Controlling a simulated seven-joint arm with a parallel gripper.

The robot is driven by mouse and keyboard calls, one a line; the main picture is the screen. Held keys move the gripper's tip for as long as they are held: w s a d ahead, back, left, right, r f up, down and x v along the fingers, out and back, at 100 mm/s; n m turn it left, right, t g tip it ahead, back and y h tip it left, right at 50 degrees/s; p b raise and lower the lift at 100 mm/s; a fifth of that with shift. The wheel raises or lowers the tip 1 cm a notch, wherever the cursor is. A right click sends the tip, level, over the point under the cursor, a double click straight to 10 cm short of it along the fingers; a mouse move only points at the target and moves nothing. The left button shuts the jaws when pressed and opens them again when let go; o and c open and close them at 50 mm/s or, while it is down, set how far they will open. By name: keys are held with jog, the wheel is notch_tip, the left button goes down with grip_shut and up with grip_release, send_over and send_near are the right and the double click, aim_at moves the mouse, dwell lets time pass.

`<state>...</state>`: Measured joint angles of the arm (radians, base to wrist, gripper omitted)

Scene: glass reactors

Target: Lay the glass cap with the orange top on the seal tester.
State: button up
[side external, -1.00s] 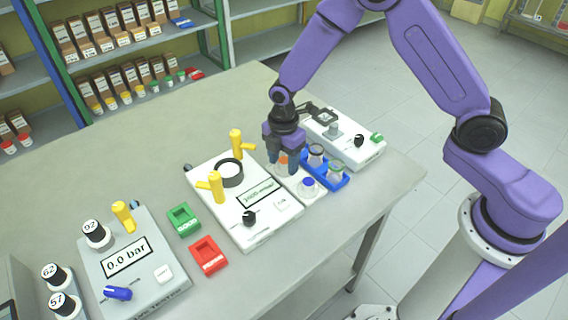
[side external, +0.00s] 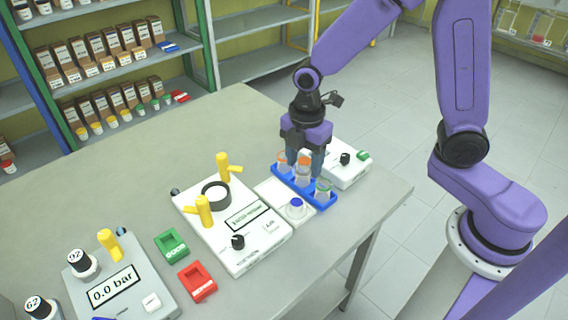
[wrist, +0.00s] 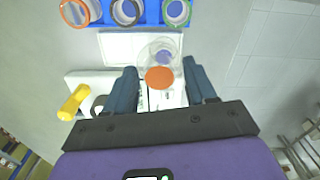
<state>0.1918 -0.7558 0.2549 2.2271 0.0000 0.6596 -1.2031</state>
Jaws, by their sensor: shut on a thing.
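The glass cap with the orange top (side external: 303,162) is between the fingers of my gripper (side external: 304,168), held above the table. In the wrist view its orange top (wrist: 159,78) and clear glass show between my two fingers. In the side view it overlaps the blue rack, so its exact height is hard to tell. A white device (side external: 238,241) with a dark-rimmed round cup (side external: 216,194) and two yellow handles stands left of my gripper. A grey device (side external: 122,283) reads 0.0 bar. The device labels are too blurred to tell which is the seal tester.
A blue rack (side external: 290,188) holds several ringed glass vessels close to my gripper. A white plate (side external: 270,193) carries a blue-topped cap (side external: 296,207). Another white device (side external: 346,174) stands behind. Green (side external: 172,244) and red (side external: 197,281) trays lie between the devices. The table's back left is clear.

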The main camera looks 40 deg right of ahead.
jog(key=s+d+r, duration=0.2)
jog(key=s, duration=0.3)
jog(key=w+a, duration=1.8)
jog(key=shift+s+f, duration=0.15)
jog(key=shift+f, duration=1.95)
jog(key=shift+f, duration=1.6)
jog(key=o, duration=1.3)
jog(key=shift+o, duration=0.2)
jog(key=shift+r, duration=0.1)
notch_tip(320, 180, up, 7)
